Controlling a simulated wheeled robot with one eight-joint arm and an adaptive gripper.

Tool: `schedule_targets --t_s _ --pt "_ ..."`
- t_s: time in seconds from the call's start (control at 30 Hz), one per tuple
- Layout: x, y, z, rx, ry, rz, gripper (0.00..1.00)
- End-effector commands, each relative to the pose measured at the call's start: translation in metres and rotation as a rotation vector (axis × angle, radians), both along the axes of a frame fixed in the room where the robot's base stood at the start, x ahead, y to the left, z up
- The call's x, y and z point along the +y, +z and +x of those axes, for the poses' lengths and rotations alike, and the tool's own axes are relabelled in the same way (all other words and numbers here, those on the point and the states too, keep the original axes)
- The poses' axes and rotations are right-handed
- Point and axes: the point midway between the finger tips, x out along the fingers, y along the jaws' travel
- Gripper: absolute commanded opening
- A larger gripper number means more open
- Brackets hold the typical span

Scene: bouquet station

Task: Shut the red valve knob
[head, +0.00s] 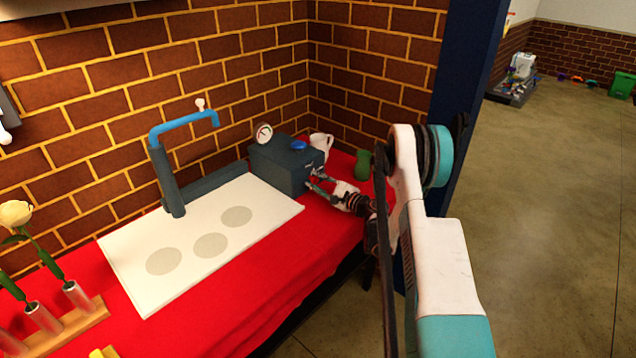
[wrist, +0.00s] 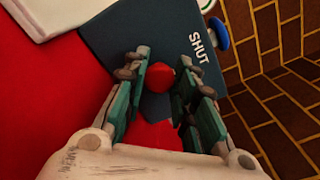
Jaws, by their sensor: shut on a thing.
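The red valve knob (wrist: 161,79) is in the upper middle of the wrist view, between the fingertips of my gripper (wrist: 160,84), which is shut on it. The knob sits on the face of a dark grey box (wrist: 125,32), beside white lettering that reads SHUT. In the head view the same box (head: 284,165) stands at the far end of the red table, and my gripper (head: 315,181) reaches its right face.
A white jug (head: 322,143) and a green object (head: 363,164) stand behind. A brick wall is close behind.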

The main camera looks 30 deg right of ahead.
Motion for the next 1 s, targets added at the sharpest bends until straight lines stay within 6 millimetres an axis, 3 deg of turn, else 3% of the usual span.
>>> schedule_targets --t_s 0.6,1.0 --pt "0.0011 -0.0024 -0.0008 -0.183 0.001 -0.508 0.01" --pt "0.0013 -0.0033 -0.001 -0.241 0.002 -0.668 0.01"
